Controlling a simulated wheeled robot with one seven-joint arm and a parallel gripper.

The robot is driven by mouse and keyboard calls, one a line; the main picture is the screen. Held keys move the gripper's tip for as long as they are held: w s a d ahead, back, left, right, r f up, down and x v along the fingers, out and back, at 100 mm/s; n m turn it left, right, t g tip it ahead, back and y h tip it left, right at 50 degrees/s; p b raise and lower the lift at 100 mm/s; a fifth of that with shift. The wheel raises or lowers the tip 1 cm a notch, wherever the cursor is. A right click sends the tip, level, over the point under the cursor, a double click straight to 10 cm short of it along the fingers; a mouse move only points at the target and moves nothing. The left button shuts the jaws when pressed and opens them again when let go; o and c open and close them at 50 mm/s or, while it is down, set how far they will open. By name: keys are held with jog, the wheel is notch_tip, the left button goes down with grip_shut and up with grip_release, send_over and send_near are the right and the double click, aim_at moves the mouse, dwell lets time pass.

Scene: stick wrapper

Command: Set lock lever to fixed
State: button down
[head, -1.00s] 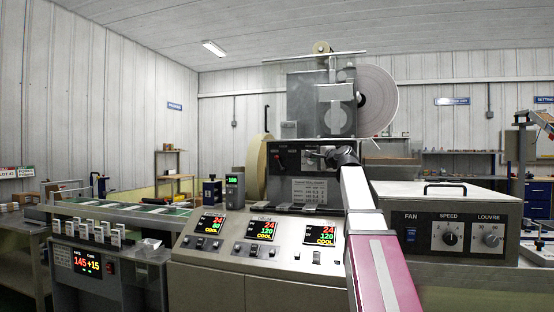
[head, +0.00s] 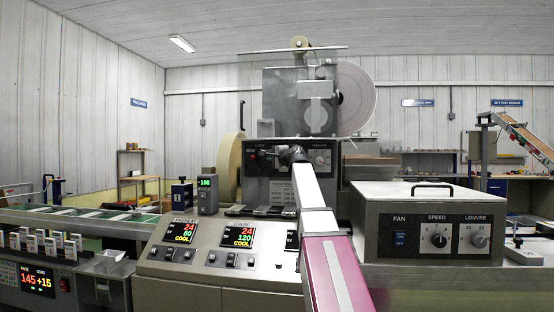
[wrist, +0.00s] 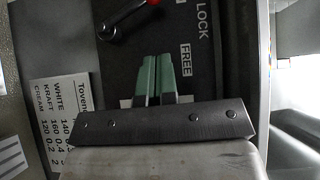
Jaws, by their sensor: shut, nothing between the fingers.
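The lock lever (wrist: 125,14) shows at the top of the wrist view, with a red grip and a metal pivot at its lower left. In the head view my gripper (head: 262,157) is in front of the dark panel's left part, largely hiding the lever there.
The heater control desk (head: 215,250) stands below, with lit displays. A fan box (head: 450,215) with knobs is on the right. A paper roll (head: 358,95) is above the panel.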

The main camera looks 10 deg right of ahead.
aim_at(255, 157)
jog(key=w+a, duration=0.3)
jog(key=shift+w+a+f, duration=0.1)
jog(key=shift+w+a, duration=0.15)
jog(key=shift+a, duration=0.5)
jog(key=shift+w+a+n+g, duration=0.15)
jog(key=shift+a+n+g, duration=0.25)
jog(key=shift+w+a, duration=0.1)
jog(key=shift+a, duration=0.25)
jog(key=shift+d, duration=0.15)
